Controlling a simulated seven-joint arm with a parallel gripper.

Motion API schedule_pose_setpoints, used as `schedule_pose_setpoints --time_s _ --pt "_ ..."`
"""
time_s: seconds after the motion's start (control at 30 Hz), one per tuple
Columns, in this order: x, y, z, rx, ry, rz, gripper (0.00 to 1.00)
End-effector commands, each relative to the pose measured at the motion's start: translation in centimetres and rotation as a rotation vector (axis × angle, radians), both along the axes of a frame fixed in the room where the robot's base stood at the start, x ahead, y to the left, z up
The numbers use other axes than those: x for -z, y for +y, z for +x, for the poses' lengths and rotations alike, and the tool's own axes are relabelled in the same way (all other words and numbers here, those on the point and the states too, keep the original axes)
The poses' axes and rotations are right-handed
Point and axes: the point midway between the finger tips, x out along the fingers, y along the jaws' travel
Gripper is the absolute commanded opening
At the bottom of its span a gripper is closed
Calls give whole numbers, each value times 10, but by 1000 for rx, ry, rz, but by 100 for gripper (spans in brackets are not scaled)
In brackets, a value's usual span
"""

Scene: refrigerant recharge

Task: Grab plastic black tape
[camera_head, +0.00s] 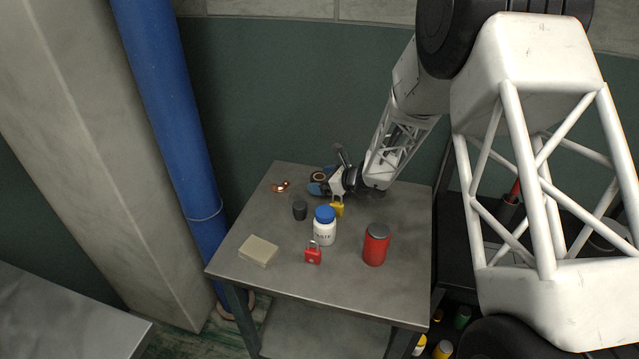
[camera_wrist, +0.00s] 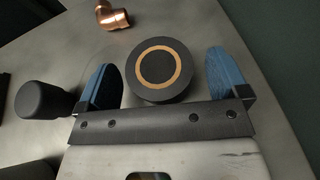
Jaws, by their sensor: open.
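The black tape (camera_wrist: 158,69) is a round black roll with a copper-coloured ring on its face, in the wrist view. It lies between the two blue fingers of my gripper (camera_wrist: 163,78). The fingers are open, with a visible gap to the roll on the right; on the left the gap is narrow. In the head view the tape (camera_head: 318,176) shows small near the back of the table, next to my gripper (camera_head: 318,183), which is partly hidden by its own wrist.
A copper elbow fitting (camera_head: 281,187) lies left of the tape. A dark cylinder (camera_head: 299,210), yellow padlock (camera_head: 337,208), white bottle with blue cap (camera_head: 325,226), red padlock (camera_head: 313,254), red canister (camera_head: 376,244) and beige block (camera_head: 258,251) stand nearer on the grey table (camera_head: 345,291).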

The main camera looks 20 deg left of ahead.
Motion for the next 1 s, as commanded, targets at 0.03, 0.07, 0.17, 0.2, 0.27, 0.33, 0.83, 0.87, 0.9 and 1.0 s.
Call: schedule_pose_setpoints --time_s 0.03,0.07,0.17,0.2,0.27,0.33,0.83,0.87,0.9,1.0 --pt "1 2 1 0 0 0 93" --pt "1 3 1 0 0 0 93" --pt "1 3 1 0 0 0 93" --pt "1 3 1 0 0 0 93" --pt "1 3 1 0 0 0 93" --pt "1 3 1 0 0 0 93" --pt "1 3 1 0 0 0 59" --pt "1 3 1 0 0 0 54" --pt "1 3 1 0 0 0 48" --pt "1 3 1 0 0 0 38"
